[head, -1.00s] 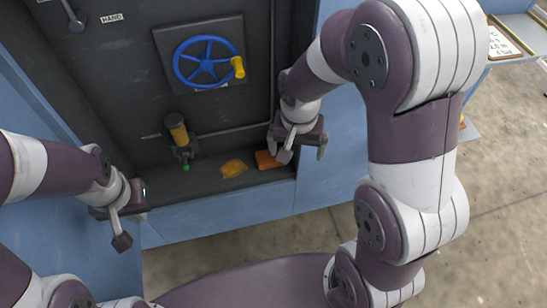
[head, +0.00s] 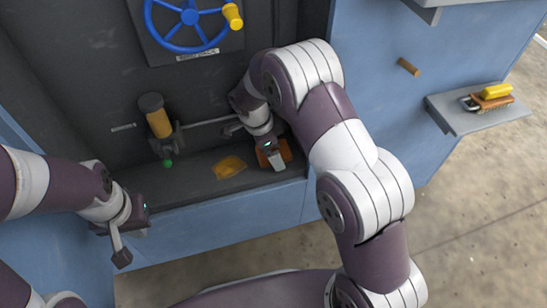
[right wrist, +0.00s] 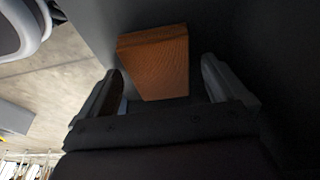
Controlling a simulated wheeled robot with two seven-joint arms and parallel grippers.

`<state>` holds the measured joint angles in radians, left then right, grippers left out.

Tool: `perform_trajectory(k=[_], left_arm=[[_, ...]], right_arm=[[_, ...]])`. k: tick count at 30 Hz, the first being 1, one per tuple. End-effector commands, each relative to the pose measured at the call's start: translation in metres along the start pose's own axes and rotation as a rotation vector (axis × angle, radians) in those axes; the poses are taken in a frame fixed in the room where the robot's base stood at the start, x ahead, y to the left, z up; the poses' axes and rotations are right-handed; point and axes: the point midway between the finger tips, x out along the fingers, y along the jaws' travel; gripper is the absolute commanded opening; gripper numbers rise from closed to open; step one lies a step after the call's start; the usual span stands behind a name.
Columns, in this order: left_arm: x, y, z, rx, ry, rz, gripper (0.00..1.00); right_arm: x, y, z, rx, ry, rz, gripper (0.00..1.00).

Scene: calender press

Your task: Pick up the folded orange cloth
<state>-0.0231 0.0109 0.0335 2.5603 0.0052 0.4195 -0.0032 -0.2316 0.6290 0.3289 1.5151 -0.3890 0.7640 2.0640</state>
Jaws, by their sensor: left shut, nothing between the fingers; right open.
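The folded orange cloth (head: 286,151) lies on the ledge at the foot of the dark panel, near its right end. In the head view my right gripper covers much of it. In the right wrist view the cloth (right wrist: 153,62) shows as an orange block, just beyond and between the fingertips. My right gripper (right wrist: 160,78) is open, with a finger on either side of the cloth's near end. In the head view the right gripper (head: 268,150) is over the cloth; I cannot tell if it touches. My left gripper (head: 122,245) is shut and empty, low at the left, away from the cloth.
A crumpled yellow-orange cloth (head: 229,167) lies left of the folded one on the ledge (head: 200,190). A yellow cylinder with a green tip (head: 159,122) and a blue handwheel (head: 188,20) are on the panel.

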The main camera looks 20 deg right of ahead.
Motion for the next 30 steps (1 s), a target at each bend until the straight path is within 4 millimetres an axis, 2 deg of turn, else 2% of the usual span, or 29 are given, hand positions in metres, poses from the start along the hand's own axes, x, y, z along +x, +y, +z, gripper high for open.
perform_trajectory(k=[16, 17, 22, 30], left_arm=[[0.0003, 0.0, -0.0002, 0.0, 0.001, 0.0, 0.0], [0.0002, 0.0, -0.0002, 0.0, 0.001, 0.0, 0.0], [-0.0001, 0.0, -0.0002, 0.0, 0.001, 0.0, 0.0], [-0.0005, 0.0, -0.0003, 0.0, 0.001, 0.0, 0.0]], right_arm=[[0.0017, -0.0003, 0.0004, 0.0, -0.001, -0.002, 0.99], [0.0017, -0.0004, 0.0004, 0.0, -0.001, -0.002, 0.96], [0.0014, -0.0003, 0.0003, 0.0, -0.001, -0.002, 0.4], [0.0007, -0.0004, 0.0001, 0.0, -0.001, -0.002, 0.39]])
